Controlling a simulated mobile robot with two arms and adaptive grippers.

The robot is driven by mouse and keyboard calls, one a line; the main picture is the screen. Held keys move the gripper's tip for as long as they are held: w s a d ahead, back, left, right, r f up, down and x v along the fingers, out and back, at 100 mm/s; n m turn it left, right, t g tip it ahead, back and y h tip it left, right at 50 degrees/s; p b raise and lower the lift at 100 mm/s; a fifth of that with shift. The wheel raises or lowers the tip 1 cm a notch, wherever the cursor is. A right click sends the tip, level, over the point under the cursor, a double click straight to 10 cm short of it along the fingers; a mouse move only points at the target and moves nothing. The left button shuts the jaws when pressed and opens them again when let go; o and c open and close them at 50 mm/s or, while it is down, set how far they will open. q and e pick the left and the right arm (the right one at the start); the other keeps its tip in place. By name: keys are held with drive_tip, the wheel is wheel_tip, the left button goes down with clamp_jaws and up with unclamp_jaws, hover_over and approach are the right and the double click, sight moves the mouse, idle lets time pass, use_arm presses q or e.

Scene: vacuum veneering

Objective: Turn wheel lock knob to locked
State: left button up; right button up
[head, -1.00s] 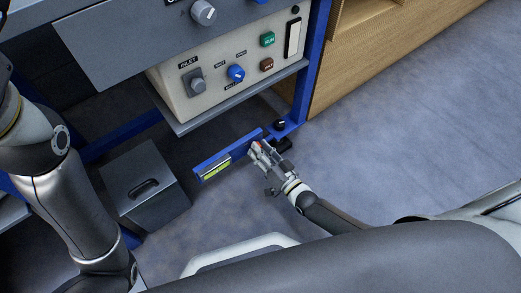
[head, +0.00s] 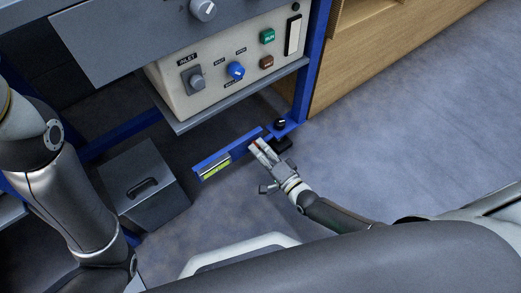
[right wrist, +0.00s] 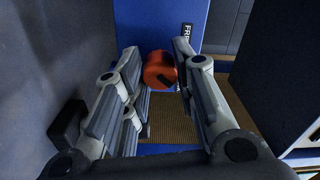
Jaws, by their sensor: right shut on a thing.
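The red wheel lock knob (right wrist: 158,72) sits on a blue panel (right wrist: 160,20) in the right wrist view. A dark pointer mark slants down to the right on its face. A label beginning "FR" is partly visible beside it, cut off by my finger. My right gripper (right wrist: 160,56) is shut on the knob, with one finger on each side. In the head view my right gripper (head: 256,146) reaches the low blue rail (head: 240,148) of the frame and mostly hides the knob. My left arm shows at the left, but its gripper is out of view.
A black caster (head: 283,143) is close beside my right gripper. A yellow-green label (head: 215,171) is on the rail. A grey lidded box (head: 143,185) stands to the left. The control box (head: 225,75) is above, and a wooden cabinet (head: 365,50) at the right. Floor at right is clear.

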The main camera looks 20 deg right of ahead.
drive_tip(key=shift+m, duration=0.4)
drive_tip(key=o, duration=1)
drive_tip(key=shift+o, duration=0.2)
drive_tip(key=v, duration=1.2)
drive_tip(key=shift+s, duration=0.1)
